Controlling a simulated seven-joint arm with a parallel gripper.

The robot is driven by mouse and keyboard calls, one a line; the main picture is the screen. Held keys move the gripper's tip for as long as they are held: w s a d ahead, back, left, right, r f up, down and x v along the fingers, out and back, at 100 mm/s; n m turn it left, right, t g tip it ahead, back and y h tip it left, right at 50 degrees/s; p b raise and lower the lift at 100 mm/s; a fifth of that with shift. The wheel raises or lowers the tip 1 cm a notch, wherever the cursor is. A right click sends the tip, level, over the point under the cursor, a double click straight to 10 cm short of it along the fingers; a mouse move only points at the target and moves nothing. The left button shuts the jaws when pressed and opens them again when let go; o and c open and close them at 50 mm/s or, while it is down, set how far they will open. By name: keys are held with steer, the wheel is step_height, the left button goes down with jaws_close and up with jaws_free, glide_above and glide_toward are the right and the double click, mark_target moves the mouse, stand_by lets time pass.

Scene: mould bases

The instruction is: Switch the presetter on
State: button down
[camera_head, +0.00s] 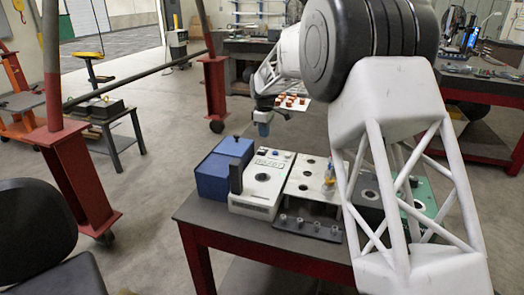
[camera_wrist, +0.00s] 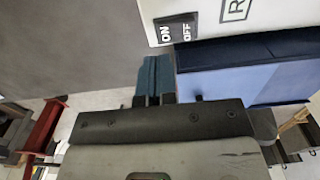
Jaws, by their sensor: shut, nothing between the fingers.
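The presetter (camera_head: 262,187) is a white box with a dial, small buttons and a black upright post, standing on the table in the head view. In the wrist view its white side (camera_wrist: 250,18) carries a black rocker switch (camera_wrist: 177,29) marked ON and OFF. I cannot tell which way the rocker is pressed. My gripper (camera_head: 263,130) hangs above and behind the presetter, with its blue fingers together. In the wrist view my gripper (camera_wrist: 155,62) is shut and empty, its fingertips apart from the switch, just below it in the picture.
A blue box (camera_head: 222,172) stands against the presetter's left side; it also shows in the wrist view (camera_wrist: 245,75). A white holed block (camera_head: 307,177) and a row of grey holders (camera_head: 308,227) lie to the right on the red-framed table (camera_head: 215,222). Air above the blue box is clear.

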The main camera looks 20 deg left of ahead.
steer(key=shift+r, duration=1)
steer(key=s+d+r+m, duration=0.3)
steer(key=s+d+r, duration=0.3)
steer(key=d, duration=0.4)
steer(key=s+d+r+m+t, duration=0.1)
steer(key=s+d+r+m, duration=0.2)
steer(key=s+d, duration=0.65)
steer(key=s+d+r+m, duration=0.3)
steer(key=s+d+r, duration=0.25)
steer(key=d, duration=0.55)
steer(key=s+d+f+m+t, duration=0.1)
steer(key=s+d+m, duration=0.1)
steer(key=s+d, duration=0.55)
steer(key=s+d+m, duration=0.2)
steer(key=s+d, duration=0.2)
steer(key=s, duration=0.6)
steer(key=s+d+f+m, duration=0.2)
steer(key=s+d+f, duration=0.1)
steer(key=s, duration=0.5)
steer(key=s+d+f+m, duration=0.3)
steer(key=s+d+f, duration=0.1)
steer(key=s, duration=0.5)
steer(key=shift+s+f+t, duration=0.15)
steer(key=shift+s+t, duration=0.15)
